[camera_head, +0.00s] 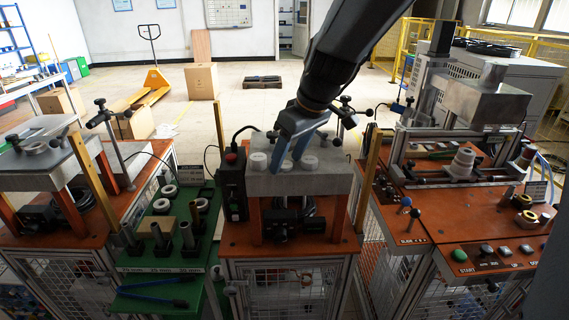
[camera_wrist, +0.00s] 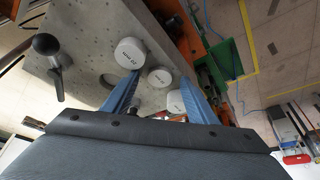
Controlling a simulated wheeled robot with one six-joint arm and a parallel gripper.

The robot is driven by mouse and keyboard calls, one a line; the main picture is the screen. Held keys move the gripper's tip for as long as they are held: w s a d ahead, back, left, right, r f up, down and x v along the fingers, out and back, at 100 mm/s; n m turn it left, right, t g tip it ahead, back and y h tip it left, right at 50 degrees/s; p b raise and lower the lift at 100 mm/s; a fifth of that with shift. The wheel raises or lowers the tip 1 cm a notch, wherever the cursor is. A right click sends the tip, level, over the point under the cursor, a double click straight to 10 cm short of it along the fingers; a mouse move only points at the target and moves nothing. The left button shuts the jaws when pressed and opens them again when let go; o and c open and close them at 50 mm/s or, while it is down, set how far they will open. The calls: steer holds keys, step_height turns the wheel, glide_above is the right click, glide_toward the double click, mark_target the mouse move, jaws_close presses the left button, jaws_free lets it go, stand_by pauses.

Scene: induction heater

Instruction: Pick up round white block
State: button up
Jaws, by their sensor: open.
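Several round white blocks sit on a grey metal plate (camera_head: 330,182) atop the middle station. In the head view, one block (camera_head: 258,161) is left of my gripper (camera_head: 287,164) and another block (camera_head: 309,163) is right of it. My gripper is open, with its blue fingers pointing down over the plate. In the wrist view, a block (camera_wrist: 160,76) shows between the fingertips of my gripper (camera_wrist: 160,79). A larger-looking block (camera_wrist: 130,53) is beside the left fingertip, and a third block (camera_wrist: 175,101) is partly behind the right finger. Contact cannot be told.
A green rack (camera_head: 160,255) with dark posts is at left.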

steer(key=c, duration=1.2)
steer(key=shift+o, duration=0.2)
steer(key=shift+r, duration=0.15)
step_height(320, 180, up, 17)
steer(key=b, duration=0.3)
step_height(320, 180, up, 8)
steer(key=p, duration=0.6)
glide_above(288, 166)
steer(key=shift+r, duration=0.15)
